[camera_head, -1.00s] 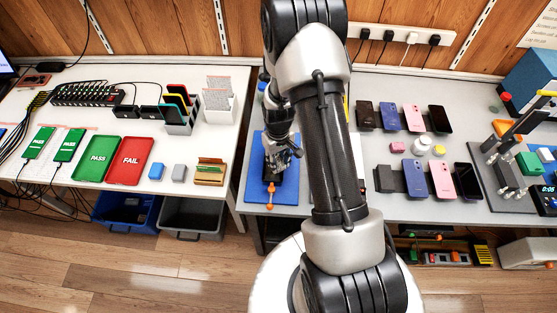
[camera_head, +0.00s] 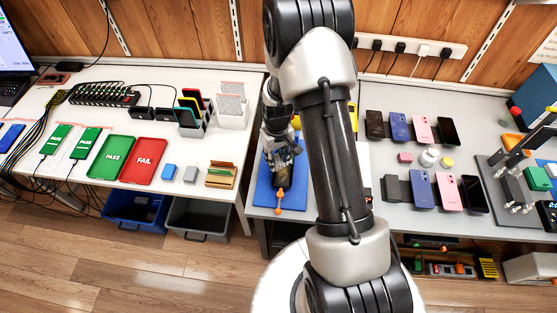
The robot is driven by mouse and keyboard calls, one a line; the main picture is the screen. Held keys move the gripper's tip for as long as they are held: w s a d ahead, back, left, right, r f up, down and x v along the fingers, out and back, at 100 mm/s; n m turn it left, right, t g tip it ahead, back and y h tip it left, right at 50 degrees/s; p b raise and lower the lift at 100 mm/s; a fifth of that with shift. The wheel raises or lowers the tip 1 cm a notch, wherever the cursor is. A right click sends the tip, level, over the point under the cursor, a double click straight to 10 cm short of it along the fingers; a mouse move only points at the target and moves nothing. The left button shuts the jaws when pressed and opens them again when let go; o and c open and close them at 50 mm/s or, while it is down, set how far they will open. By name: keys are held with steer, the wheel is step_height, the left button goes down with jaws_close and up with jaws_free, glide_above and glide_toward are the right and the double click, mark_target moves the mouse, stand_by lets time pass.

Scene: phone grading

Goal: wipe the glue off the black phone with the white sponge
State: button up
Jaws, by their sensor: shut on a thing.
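A blue mat (camera_head: 262,196) lies at the left end of the right-hand table. The black phone (camera_head: 283,183) lies on it, partly covered by my gripper, with an orange clamp-like piece at its near end. My gripper (camera_head: 281,160) points down over the far part of the phone. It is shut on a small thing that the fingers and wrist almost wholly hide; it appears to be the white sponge. I cannot make out any glue, or whether the held thing touches the phone.
My arm hides the table just right of the mat. Green and red trays (camera_head: 144,160) and small blue and grey blocks (camera_head: 169,172) are on the left table.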

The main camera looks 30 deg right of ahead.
mark_target(277, 160)
steer(key=shift+r+p, duration=0.95)
steer(key=shift+r, duration=0.85)
steer(key=shift+f, duration=0.1)
